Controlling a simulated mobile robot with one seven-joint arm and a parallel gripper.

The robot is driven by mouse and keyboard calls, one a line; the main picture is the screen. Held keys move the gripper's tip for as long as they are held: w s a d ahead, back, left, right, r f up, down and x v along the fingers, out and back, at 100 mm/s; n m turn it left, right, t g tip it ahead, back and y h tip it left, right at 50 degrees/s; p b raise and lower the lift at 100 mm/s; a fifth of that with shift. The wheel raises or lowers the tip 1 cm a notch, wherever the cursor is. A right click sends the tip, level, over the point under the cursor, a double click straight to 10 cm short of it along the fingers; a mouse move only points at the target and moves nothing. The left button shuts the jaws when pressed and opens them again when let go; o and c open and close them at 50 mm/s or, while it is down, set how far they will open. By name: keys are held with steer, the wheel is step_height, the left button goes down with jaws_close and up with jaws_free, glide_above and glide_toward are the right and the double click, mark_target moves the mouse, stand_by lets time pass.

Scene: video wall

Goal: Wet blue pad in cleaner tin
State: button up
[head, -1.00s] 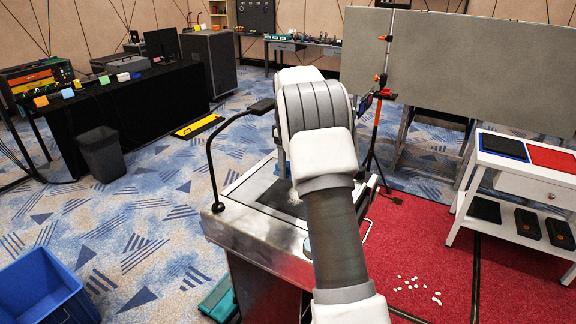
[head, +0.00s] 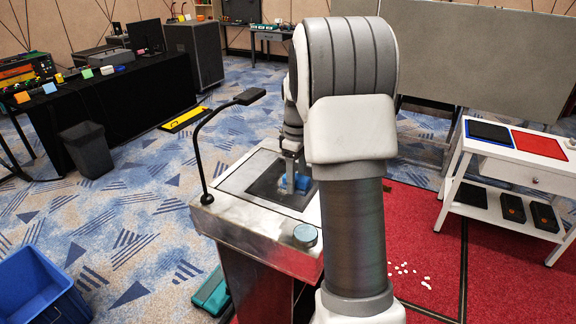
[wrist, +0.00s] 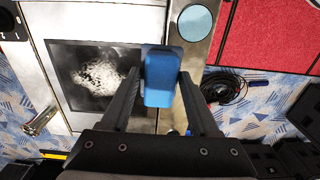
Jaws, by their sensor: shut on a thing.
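The blue pad (wrist: 162,80) is a block between the two fingers of my gripper (wrist: 157,95) in the wrist view. My gripper is shut on it. In the head view the gripper (head: 291,184) is over the dark panel in the cart top, with blue (head: 303,182) showing at its fingers. The cleaner tin (head: 305,235) is a round, light-blue-topped disc at the cart's front right corner. It also shows in the wrist view (wrist: 195,22), beyond the pad and to its right, apart from it. Whether the pad is wet cannot be told.
The dark panel (wrist: 75,100) carries a whitish smear (wrist: 97,75). A black gooseneck lamp (head: 215,125) rises from the cart's left edge. A white table (head: 500,160) stands at right. A blue crate (head: 40,290) and a grey bin (head: 86,150) are on the floor at left.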

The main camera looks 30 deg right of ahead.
steer(key=s+a+f, duration=0.1)
steer(key=s+a, duration=0.1)
steer(key=s, duration=0.6)
steer(key=shift+w+d+f+b, duration=0.1)
steer(key=shift+d+f+b, duration=0.05)
steer(key=shift+f+b, duration=2.6)
steer(key=shift+f, duration=1)
step_height(320, 180, up, 7)
steer(key=p, duration=0.5)
stand_by(0.5)
